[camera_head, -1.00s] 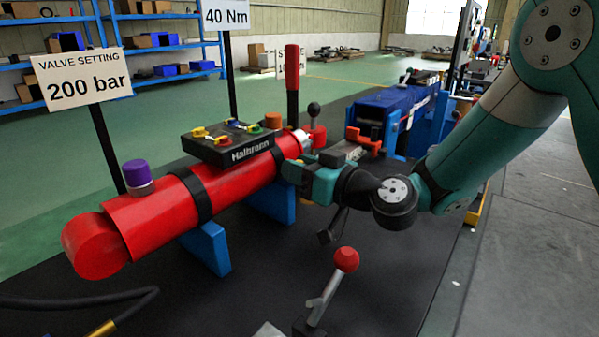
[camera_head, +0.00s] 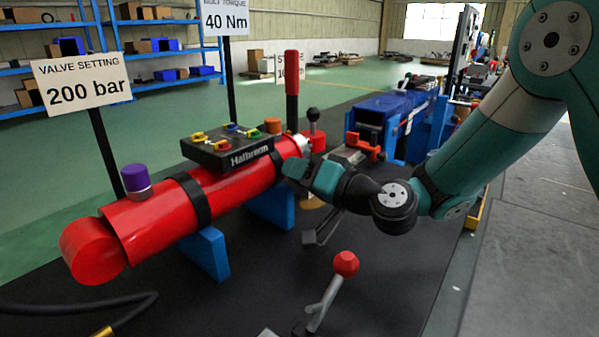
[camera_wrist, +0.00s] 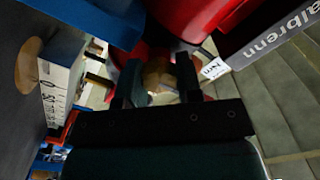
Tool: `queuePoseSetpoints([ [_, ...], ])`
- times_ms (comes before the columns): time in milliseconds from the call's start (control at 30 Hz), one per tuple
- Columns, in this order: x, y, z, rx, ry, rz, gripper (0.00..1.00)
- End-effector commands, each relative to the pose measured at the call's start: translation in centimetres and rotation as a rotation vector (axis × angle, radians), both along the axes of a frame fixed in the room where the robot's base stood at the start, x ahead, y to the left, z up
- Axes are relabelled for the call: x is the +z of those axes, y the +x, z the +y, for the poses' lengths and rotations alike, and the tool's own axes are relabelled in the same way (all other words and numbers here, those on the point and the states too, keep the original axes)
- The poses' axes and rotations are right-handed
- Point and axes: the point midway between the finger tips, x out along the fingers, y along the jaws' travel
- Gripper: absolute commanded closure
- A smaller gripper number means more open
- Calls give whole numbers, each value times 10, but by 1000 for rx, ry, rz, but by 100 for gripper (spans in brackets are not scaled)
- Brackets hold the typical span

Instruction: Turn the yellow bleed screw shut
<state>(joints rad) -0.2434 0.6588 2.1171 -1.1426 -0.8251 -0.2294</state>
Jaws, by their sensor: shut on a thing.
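The bleed screw (camera_wrist: 157,75) shows as a small, dim yellow-tan piece between my two fingers in the wrist view. My gripper (camera_wrist: 158,82) is shut on it, with one dark finger on either side. In the head view my gripper (camera_head: 290,172) is at the right end of the red cylinder (camera_head: 165,215), on its near side. The screw is hidden there behind the gripper. The cylinder lies on blue supports (camera_head: 207,252) and carries a black block marked Halbrenn (camera_head: 230,157).
A red upright handle (camera_head: 292,88) and a black-knobbed lever (camera_head: 313,115) stand by the cylinder's right end. A red-knobbed lever (camera_head: 346,264) stands in front. A blue unit (camera_head: 395,103) is behind my wrist. Signs (camera_head: 82,80) stand behind the cylinder. Dark mat is free at front centre.

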Motion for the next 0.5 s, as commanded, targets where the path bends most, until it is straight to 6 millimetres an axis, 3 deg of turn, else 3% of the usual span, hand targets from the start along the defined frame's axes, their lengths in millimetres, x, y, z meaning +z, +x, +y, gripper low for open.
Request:
queuePoseSetpoints([
  [467,1,1,-1,-3,12,11,91],
  [500,1,1,-1,-3,12,11,65],
])
